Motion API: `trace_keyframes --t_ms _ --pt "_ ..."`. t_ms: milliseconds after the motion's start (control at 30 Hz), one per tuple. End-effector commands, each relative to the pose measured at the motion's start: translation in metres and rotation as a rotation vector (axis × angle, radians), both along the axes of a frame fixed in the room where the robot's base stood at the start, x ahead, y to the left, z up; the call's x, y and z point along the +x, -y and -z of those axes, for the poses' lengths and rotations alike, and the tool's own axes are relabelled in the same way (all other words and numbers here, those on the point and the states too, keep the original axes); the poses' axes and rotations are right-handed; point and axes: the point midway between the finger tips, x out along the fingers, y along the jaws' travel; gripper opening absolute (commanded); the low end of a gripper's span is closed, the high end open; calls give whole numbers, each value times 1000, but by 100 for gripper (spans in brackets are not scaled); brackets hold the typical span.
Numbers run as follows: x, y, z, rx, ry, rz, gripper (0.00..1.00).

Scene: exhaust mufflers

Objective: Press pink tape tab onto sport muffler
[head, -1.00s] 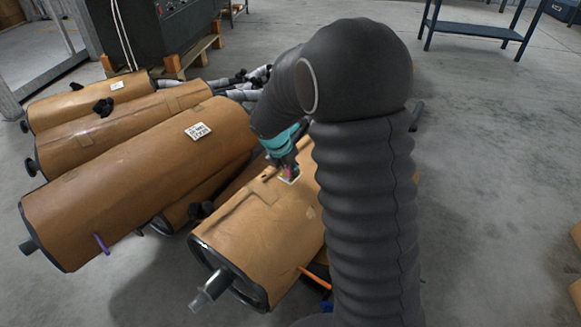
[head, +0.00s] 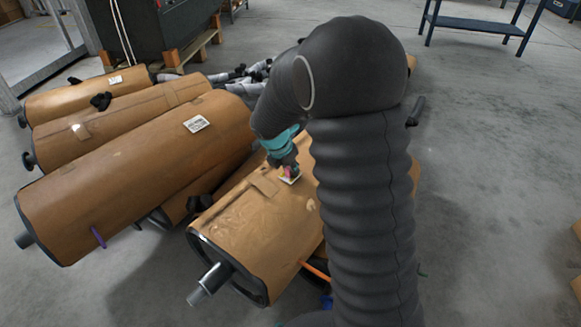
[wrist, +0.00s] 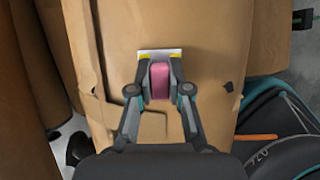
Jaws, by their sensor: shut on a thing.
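A muffler wrapped in brown paper (head: 250,225) lies at front centre with its metal pipe end toward me; it fills the middle of the wrist view (wrist: 215,60). My gripper (wrist: 160,88) is shut on the pink tape tab (wrist: 160,78), which sits between its fingertips. The gripper (head: 288,168) is low over this muffler's upper side. Under the tab a white label with yellow corners (wrist: 172,53) lies on the paper, partly hidden by the fingers. I cannot tell whether the tab touches the label.
More wrapped mufflers lie to the left, one large with a printed label (head: 197,123) and a purple strip (head: 98,237). An orange strip (head: 315,271) is at the front muffler's side. A blue bench (head: 478,27) stands at the back right.

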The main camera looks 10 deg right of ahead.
Motion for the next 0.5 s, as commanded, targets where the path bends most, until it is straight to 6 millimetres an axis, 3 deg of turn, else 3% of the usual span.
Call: trace_keyframes --t_ms 500 --pt "0 0 9 0 0 -1 4"
